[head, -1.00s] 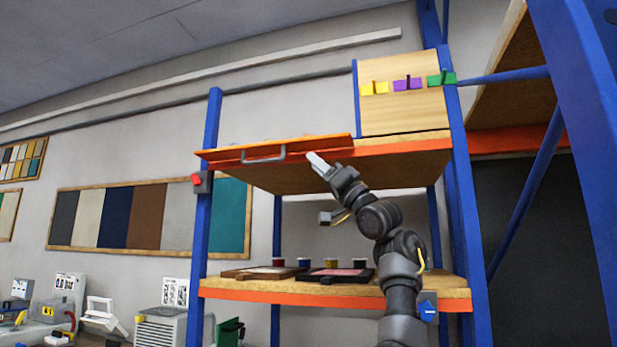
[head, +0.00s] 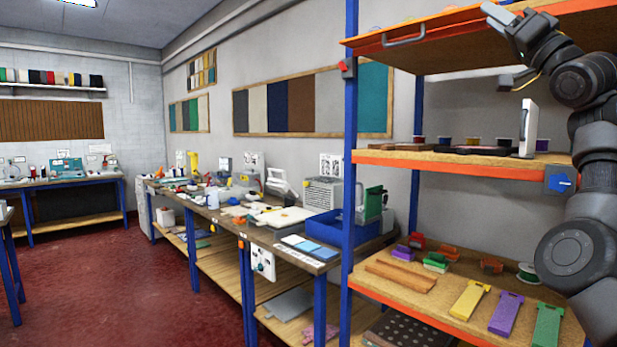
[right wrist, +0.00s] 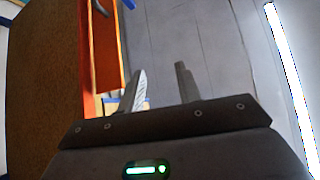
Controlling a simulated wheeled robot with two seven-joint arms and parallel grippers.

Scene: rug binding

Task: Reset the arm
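My right arm rises along the right edge of the head view. Its gripper (head: 508,46) is by the front of the rack's top shelf, beside the orange hinged-looking panel (head: 440,27) with a grey handle. In the right wrist view the two fingers of this gripper (right wrist: 161,84) stand apart with nothing between them. An orange edge (right wrist: 106,55) and brown board (right wrist: 38,80) lie to their left. I cannot tell whether a finger touches the panel. My left gripper is not in view.
The rack's middle shelf (head: 400,160) holds small pots and a white upright plate (head: 528,128). The lower shelf (head: 400,292) holds yellow, purple and green tags and several clamps. A cluttered workbench (head: 290,235) stands left; red floor (head: 110,290) is open beyond.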

